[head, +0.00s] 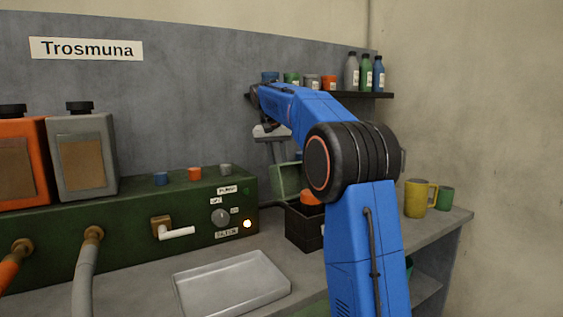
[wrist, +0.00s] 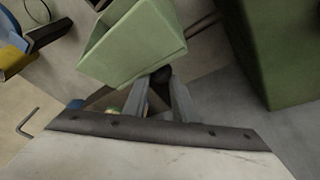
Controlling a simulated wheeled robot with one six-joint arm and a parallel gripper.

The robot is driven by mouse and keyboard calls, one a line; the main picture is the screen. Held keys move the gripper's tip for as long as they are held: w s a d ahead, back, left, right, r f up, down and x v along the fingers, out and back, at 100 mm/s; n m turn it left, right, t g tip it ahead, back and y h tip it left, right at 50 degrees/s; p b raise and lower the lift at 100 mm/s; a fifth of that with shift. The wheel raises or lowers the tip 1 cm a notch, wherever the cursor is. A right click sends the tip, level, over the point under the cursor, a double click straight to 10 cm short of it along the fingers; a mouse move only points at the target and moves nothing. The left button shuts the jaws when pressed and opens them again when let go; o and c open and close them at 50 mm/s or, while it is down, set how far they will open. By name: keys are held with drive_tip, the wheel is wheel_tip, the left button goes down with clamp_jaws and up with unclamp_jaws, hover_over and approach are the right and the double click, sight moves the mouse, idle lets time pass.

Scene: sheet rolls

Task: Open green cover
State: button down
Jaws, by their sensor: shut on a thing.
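The pale green cover (head: 288,178) stands tilted behind the dark box, to the right of the dark green machine. In the wrist view the cover (wrist: 140,42) is large, box-shaped and tilted. A dark round knob (wrist: 162,73) sits at its lower edge, between the two grey fingers of my gripper (wrist: 162,84). The fingers are shut on this knob. In the head view my gripper (head: 277,153) reaches down to the cover from above, partly hidden by my blue arm. What lies under the cover is hidden.
A dark open box (head: 303,232) holding an orange object stands in front of the cover. The dark green machine (head: 120,235) is on the left, with a white-handled lever. A grey tray (head: 232,284) lies in front. A yellow mug (head: 416,198) stands right of my arm.

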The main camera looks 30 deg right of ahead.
drive_tip(key=shift+w+a+f, duration=0.4)
drive_tip(key=shift+w+f, duration=0.2)
drive_tip(key=shift+f, duration=0.15)
drive_tip(key=c, duration=1.4)
unclamp_jaws()
drive_tip(key=shift+w+a, duration=0.1)
drive_tip(key=shift+a, duration=0.15)
drive_tip(key=shift+s+d+f, duration=0.1)
drive_tip(key=shift+s+d, duration=0.1)
drive_tip(key=shift+d, duration=0.05)
drive_tip(key=v, duration=1.8)
drive_tip(key=shift+d+r, duration=0.25)
drive_tip(key=shift+r, duration=0.05)
